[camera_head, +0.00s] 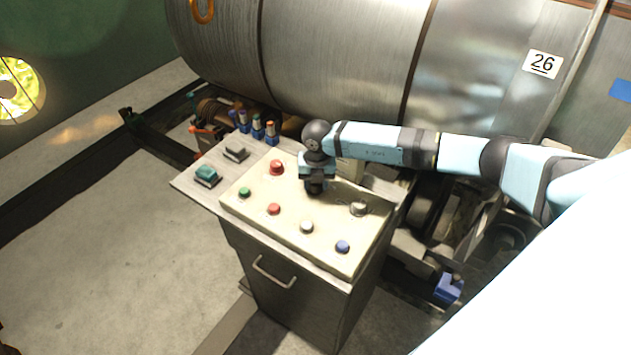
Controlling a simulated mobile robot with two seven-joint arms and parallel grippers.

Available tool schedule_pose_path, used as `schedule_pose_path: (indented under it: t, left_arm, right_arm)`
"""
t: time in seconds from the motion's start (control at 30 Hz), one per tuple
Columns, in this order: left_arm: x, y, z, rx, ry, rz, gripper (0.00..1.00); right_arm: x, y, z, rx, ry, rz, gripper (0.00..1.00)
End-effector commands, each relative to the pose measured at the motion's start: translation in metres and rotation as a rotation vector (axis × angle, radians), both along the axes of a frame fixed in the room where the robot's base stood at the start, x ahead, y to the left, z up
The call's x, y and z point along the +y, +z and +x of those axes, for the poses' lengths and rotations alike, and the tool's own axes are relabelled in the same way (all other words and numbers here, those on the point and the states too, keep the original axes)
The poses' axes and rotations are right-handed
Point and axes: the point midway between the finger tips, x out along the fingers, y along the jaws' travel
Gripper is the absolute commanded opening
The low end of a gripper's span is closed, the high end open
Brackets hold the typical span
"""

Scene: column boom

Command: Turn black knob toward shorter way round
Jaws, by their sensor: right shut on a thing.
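My right arm reaches in from the right, and its gripper (315,187) points down at the back middle of the cream control panel (253,208). The gripper is shut on a dark thing at the panel face, which I take to be the black knob; the gripper hides most of it, so its pointer and angle cannot be read. A grey round knob (358,208) stands apart to the right on the same panel. My left gripper is not in view.
The panel carries red (276,167), green (244,192), white (306,227) and blue (342,246) buttons. Small bottles (257,128) stand behind. A large metal drum (340,60) rises at the back.

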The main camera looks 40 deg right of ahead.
Motion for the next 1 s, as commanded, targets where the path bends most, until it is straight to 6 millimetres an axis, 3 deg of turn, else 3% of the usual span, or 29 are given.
schedule_pose_path:
  t: [0.57,0.6,0.7,1.0]
  left_arm:
    - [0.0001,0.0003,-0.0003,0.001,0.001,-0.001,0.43]
    - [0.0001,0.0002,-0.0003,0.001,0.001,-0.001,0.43]
    - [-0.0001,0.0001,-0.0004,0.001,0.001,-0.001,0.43]
    - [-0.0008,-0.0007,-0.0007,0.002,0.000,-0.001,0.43]
  right_arm:
    - [-0.0007,0.0016,0.0013,-0.003,-0.036,0.000,0.16]
    - [-0.0007,0.0016,0.0013,-0.003,-0.036,0.000,0.46]
    - [-0.0007,0.0013,0.0011,-0.003,-0.036,0.000,0.65]
    - [-0.0004,0.0027,0.0007,-0.002,-0.034,0.000,0.65]
